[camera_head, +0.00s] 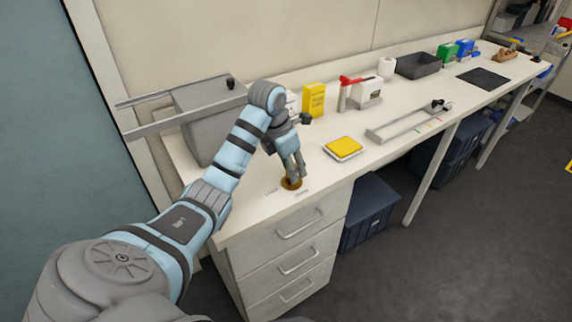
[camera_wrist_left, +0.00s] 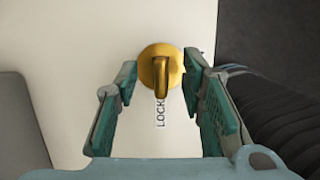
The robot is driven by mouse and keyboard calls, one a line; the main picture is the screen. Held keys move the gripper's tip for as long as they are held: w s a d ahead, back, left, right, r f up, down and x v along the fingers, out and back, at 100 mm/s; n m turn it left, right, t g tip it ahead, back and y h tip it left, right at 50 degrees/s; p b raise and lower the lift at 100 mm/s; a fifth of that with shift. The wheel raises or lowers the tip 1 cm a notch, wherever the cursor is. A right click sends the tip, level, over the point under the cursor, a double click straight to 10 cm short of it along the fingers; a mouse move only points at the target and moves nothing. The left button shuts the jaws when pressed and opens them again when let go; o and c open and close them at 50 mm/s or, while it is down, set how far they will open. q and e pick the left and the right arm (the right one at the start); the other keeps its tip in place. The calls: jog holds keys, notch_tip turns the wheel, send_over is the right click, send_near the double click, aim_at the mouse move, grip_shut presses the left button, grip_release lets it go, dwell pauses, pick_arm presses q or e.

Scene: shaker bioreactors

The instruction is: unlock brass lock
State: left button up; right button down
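The brass lock is a round gold disc with a raised handle, on the white counter top near its front left corner. In the head view the brass lock (camera_head: 291,184) shows just below my left gripper (camera_head: 293,176), partly hidden by its fingers. In the left wrist view the brass lock (camera_wrist_left: 160,66) lies between the fingertips of my left gripper (camera_wrist_left: 160,80). Its handle points down the picture toward the printed word LOCK. The fingers are apart, with a gap on both sides of the handle. My right gripper is not in view.
A grey box (camera_head: 207,120) stands left of the lock. A yellow pad (camera_head: 343,148), a yellow box (camera_head: 314,100) and a metal rail fixture (camera_head: 405,125) stand to the right. Drawers (camera_head: 290,250) are below the counter. The counter right around the lock is clear.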

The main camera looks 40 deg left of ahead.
pick_arm(q)
jog(key=shift+w+d+f, duration=0.1)
jog(key=shift+f, duration=0.15)
grip_shut()
jog(key=shift+f, duration=0.2)
dwell(0.5)
